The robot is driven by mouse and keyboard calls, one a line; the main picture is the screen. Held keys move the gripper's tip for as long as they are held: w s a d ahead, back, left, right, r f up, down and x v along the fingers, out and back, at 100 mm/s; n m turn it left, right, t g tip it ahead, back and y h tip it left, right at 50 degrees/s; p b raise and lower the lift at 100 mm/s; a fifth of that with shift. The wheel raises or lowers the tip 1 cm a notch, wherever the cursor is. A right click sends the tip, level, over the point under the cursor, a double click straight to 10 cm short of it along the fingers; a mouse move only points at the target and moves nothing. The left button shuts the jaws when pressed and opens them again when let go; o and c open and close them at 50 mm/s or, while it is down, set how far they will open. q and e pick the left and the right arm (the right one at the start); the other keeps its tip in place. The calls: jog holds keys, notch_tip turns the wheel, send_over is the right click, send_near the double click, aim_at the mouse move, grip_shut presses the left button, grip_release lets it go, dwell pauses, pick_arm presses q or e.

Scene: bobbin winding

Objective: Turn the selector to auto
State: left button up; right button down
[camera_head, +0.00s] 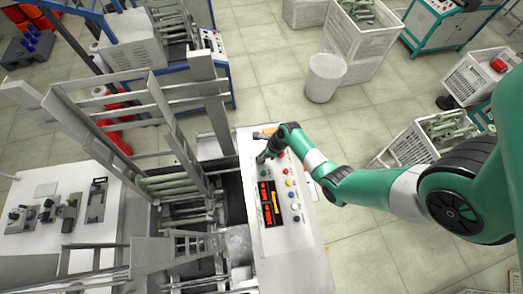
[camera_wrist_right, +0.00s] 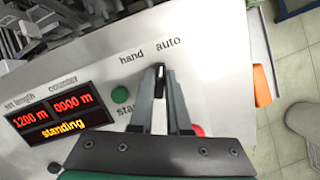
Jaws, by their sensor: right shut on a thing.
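The selector (camera_wrist_right: 159,90) is a small dark knob with a white mark on the machine's white control panel (camera_head: 285,240). The printed words "hand" (camera_wrist_right: 131,57) and "auto" (camera_wrist_right: 168,45) are above it in the right wrist view, "auto" to the right. My right gripper (camera_wrist_right: 161,82) is shut on the selector, one finger on each side. The white mark points roughly up the picture; I cannot tell exactly which word it lines up with. In the head view my right gripper (camera_head: 262,158) is at the panel's far end and hides the selector. My left gripper is not in view.
A display (camera_wrist_right: 58,115) reads 1200 m, 0000 m and "standing". A green button (camera_wrist_right: 120,94) is left of the selector, and a red button (camera_wrist_right: 198,130) is partly hidden by my gripper. An orange part (camera_wrist_right: 261,86) sits at the panel's edge. Floor right of the panel is open.

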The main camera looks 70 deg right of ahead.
jog(key=shift+m, duration=0.5)
jog(key=c, duration=0.9)
grip_release()
jog(key=v, duration=1.1)
jog(key=shift+s+a+r, duration=0.1)
jog(key=shift+r, duration=0.3)
